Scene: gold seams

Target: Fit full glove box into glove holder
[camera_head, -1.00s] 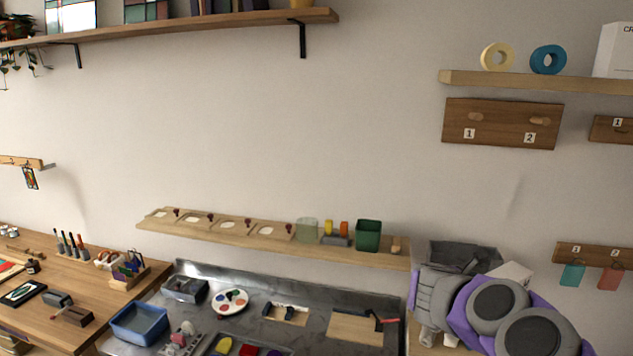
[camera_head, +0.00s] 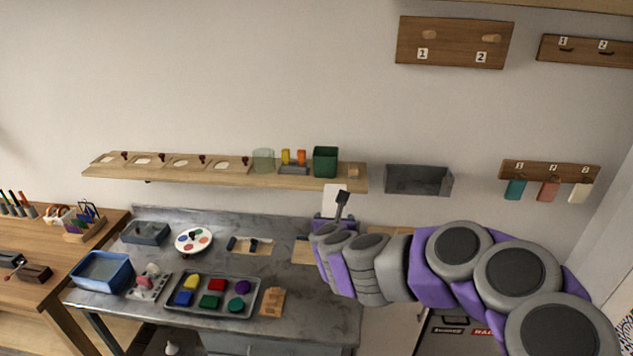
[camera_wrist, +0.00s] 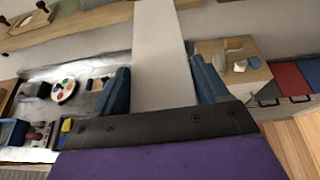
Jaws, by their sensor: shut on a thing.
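The glove box appears as a plain white box (camera_head: 335,196), upright in front of the work table's right end. In the wrist view the pale box (camera_wrist: 162,50) stands between my blue finger pads. My gripper (camera_head: 338,214) is shut on it; in the wrist view the gripper (camera_wrist: 160,76) has one pad on each side. The glove holder seems to be the open grey tray (camera_head: 419,181) fixed to the wall, right of the wooden shelf. It looks empty at the front. The box is left of the holder and apart from it. My wrist hides the box's lower part.
A wooden shelf (camera_head: 215,174) carries a green bin (camera_head: 326,161) and small holders, close left of the grey tray. Coloured tags hang on a hook rail (camera_head: 549,170) to the right. The metal work table (camera_head: 315,318) lies below. Wall between tray and rail is clear.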

